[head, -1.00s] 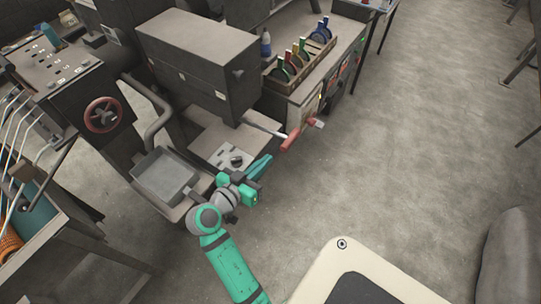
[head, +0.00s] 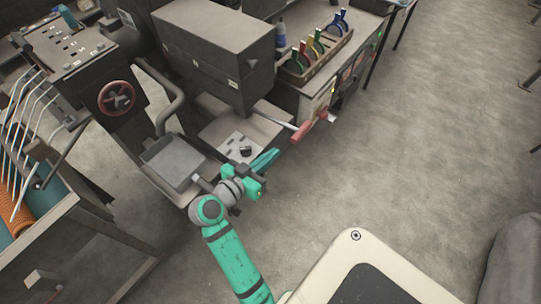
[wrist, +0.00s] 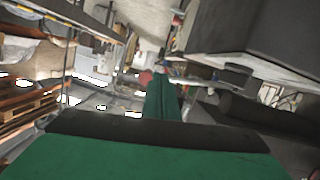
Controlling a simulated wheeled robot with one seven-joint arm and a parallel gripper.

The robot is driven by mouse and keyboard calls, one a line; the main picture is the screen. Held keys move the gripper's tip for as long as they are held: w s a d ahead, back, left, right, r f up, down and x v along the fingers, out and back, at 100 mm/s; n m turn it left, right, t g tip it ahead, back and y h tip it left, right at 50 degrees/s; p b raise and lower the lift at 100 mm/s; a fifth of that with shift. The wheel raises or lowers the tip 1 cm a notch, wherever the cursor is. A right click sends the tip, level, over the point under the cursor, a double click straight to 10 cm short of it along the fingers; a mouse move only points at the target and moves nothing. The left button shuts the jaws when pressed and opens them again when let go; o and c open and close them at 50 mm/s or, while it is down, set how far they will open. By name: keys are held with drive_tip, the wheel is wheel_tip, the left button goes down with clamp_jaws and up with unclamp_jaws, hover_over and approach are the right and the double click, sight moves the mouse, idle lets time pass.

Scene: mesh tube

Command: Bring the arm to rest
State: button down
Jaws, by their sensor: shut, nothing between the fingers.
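My gripper (head: 264,160) is teal and sits at the end of my green arm, in the middle of the head view. It is shut and empty, with its fingers together. It hovers by the front edge of the grey machine, just right of a small black knob on a light plate (head: 238,146); I cannot tell whether it touches anything. In the wrist view the shut green fingers (wrist: 163,98) point away from the camera toward a blurred room.
A grey tray (head: 172,164) lies left of my gripper. A red-handled lever (head: 302,130) sticks out to the right. A large grey box (head: 215,45) stands behind, and a rack of coloured tools (head: 318,50) is at the back. The floor (head: 420,130) on the right is clear.

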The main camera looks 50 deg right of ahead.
idle(0.3)
drive_tip(key=s+a+f+n+t+y, duration=0.2)
drive_tip(key=a+f+n+t+y, duration=0.4)
drive_tip(key=a, duration=0.5)
drive_tip(key=s+a+f+n+t+y, duration=0.1)
drive_tip(key=a+f+n+t+y, duration=0.25)
drive_tip(key=a+f+n, duration=0.55)
drive_tip(key=s+a+r+t+y, duration=0.5)
drive_tip(key=s+a+r, duration=0.6)
drive_tip(key=s+a, duration=0.3)
drive_tip(key=shift+s+a+r+n+y, duration=0.15)
drive_tip(key=shift+s+n+y, duration=0.15)
drive_tip(key=shift+n+y, duration=0.15)
drive_tip(key=shift+w, duration=0.1)
